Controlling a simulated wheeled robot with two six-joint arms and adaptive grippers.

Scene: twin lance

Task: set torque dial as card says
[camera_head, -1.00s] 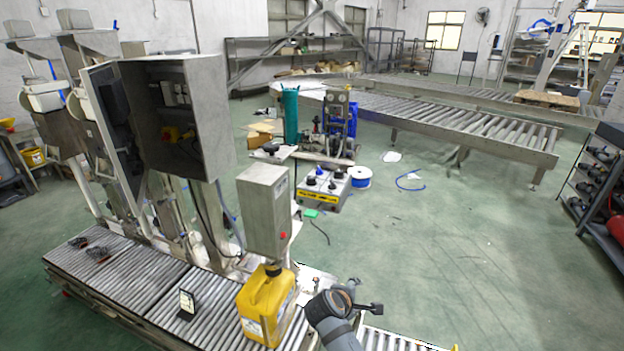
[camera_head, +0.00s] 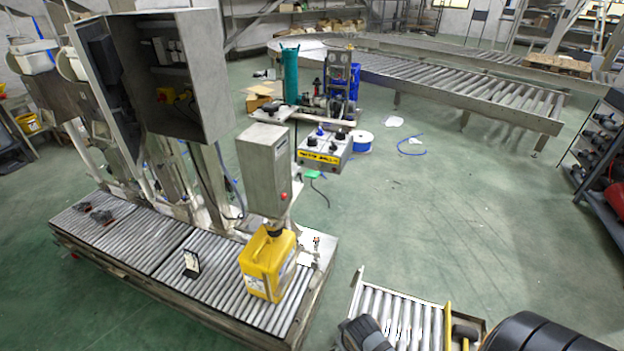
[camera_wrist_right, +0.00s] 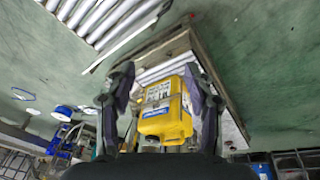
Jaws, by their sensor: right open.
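A grey control box with several dark knobs, one blue knob and a yellow label strip (camera_head: 324,150) stands beyond the yellow can in the head view; I cannot tell which knob is the torque dial or read any markings. A small dark-framed upright card (camera_head: 191,264) stands on the roller conveyor, left of the can; its text is too small to read. My right gripper (camera_wrist_right: 160,75) is open and empty in the right wrist view, its two dark fingers spread. The yellow can shows between them, farther off. My left gripper is not clearly in view.
The yellow can (camera_head: 268,262) stands on the roller conveyor (camera_head: 125,240), below a grey box with a red button (camera_head: 264,172). A short roller section (camera_head: 395,318) lies at the front. A large open cabinet (camera_head: 185,80) stands at left. Green floor at centre right is mostly clear.

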